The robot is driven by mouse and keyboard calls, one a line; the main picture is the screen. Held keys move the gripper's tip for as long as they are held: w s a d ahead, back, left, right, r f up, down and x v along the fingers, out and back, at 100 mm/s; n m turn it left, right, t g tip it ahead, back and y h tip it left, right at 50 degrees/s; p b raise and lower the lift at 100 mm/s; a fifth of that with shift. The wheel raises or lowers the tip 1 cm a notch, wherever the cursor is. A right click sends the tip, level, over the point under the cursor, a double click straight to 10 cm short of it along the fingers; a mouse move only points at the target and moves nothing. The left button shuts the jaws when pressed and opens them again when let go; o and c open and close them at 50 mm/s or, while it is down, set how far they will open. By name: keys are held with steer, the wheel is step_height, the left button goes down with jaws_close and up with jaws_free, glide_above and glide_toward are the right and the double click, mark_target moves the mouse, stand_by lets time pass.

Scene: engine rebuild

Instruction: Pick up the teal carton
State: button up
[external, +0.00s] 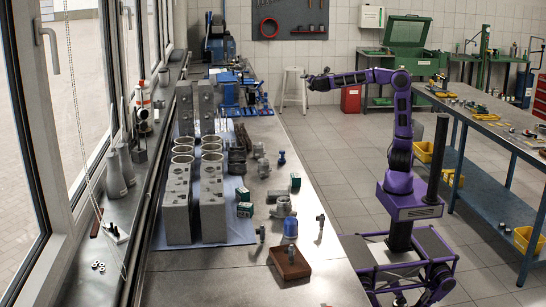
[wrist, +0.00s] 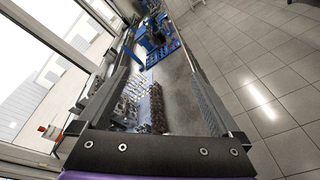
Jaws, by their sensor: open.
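Three small teal cartons show in the external view on the long workbench. One teal carton (external: 296,181) stands near the bench's right side. Another teal carton (external: 243,194) is further left, beside the grey blocks, and a third teal carton (external: 245,210) lies just in front of it. My gripper (external: 311,82) is at the end of the outstretched arm, high and well beyond the cartons, apart from them. In the wrist view its two fingers (wrist: 162,65) are spread with nothing held between them. I cannot make out a carton in the wrist view.
Grey engine blocks (external: 178,205) and cylinder rings fill the bench's left. Metal housings, a blue-topped part (external: 291,228) and a brown tray (external: 290,264) sit near the cartons. A white stool (external: 294,88) stands beyond.

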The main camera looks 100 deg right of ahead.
steer(key=w+a+r+m+t+y, duration=0.1)
steer(key=w+a+r+m+t, duration=0.1)
steer(key=w+a+t, duration=0.35)
steer(key=w+a+r+m+t+y+b, duration=0.1)
steer(key=w+a+r+m+t, duration=0.1)
steer(key=w+a, duration=0.6)
steer(key=w+a+r+m+t+y, duration=0.1)
steer(key=w+a+r+m+t, duration=0.15)
steer(key=w+a, duration=0.45)
steer(key=m+g+y, duration=0.4)
steer(key=g+y, duration=0.7)
steer(key=y, duration=0.2)
glide_above(296, 175)
step_height(296, 175, down, 28)
step_height(296, 175, down, 18)
steer(key=b, duration=0.3)
steer(key=shift+w+a+r+b, duration=0.1)
steer(key=shift+a+r+b, duration=0.05)
steer(key=shift+r+b, duration=0.15)
steer(key=c, duration=1.3)
